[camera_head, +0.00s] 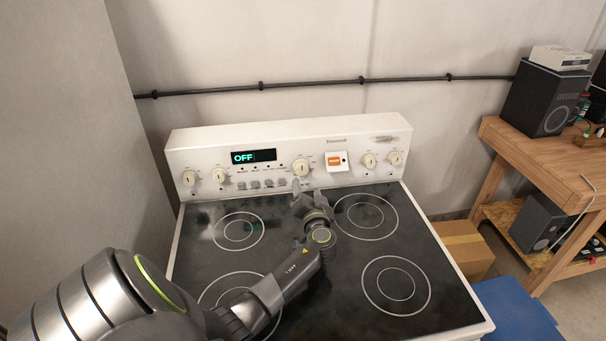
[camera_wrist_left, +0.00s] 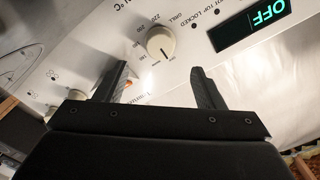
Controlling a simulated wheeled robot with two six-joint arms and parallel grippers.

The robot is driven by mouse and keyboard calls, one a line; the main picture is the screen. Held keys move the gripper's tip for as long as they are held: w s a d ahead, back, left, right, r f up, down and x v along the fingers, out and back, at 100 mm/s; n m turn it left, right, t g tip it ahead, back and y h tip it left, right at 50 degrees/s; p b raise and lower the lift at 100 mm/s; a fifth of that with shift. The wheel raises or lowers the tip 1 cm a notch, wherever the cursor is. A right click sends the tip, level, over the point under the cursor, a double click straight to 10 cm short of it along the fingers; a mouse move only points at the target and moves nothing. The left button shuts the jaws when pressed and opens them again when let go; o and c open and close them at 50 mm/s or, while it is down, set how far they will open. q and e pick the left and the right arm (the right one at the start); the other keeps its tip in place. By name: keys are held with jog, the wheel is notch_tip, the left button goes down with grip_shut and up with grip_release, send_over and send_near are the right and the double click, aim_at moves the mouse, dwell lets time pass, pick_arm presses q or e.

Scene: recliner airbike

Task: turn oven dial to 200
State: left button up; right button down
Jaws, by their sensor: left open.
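The cream oven dial (camera_head: 301,168) sits in the middle of the stove's white back panel, right of a display (camera_head: 253,156) reading OFF. In the left wrist view the dial (camera_wrist_left: 160,43) has printed numbers around it, including 200 and 220, and a dark pointer line. My left gripper (camera_head: 307,190) is just in front of and below the dial, above the cooktop. In the left wrist view its two dark fingers (camera_wrist_left: 160,68) are apart and empty, with the dial beyond the tips and between them. My right gripper is not in view.
Other knobs (camera_head: 219,175) and an orange switch (camera_head: 334,160) are on the same panel. The black cooktop (camera_head: 300,260) with ring markings is bare below my arm. A wooden bench (camera_head: 560,165) with a speaker (camera_head: 545,98) stands at the right, beside a cardboard box (camera_head: 463,245).

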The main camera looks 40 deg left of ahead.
aim_at(302, 171)
pick_arm(q)
jog(key=b+x, duration=0.1)
jog(key=x, duration=0.6)
jog(key=shift+w+a, duration=0.1)
jog(key=shift+w+a+b, duration=0.3)
jog(key=shift+a, duration=0.1)
jog(key=c, duration=1)
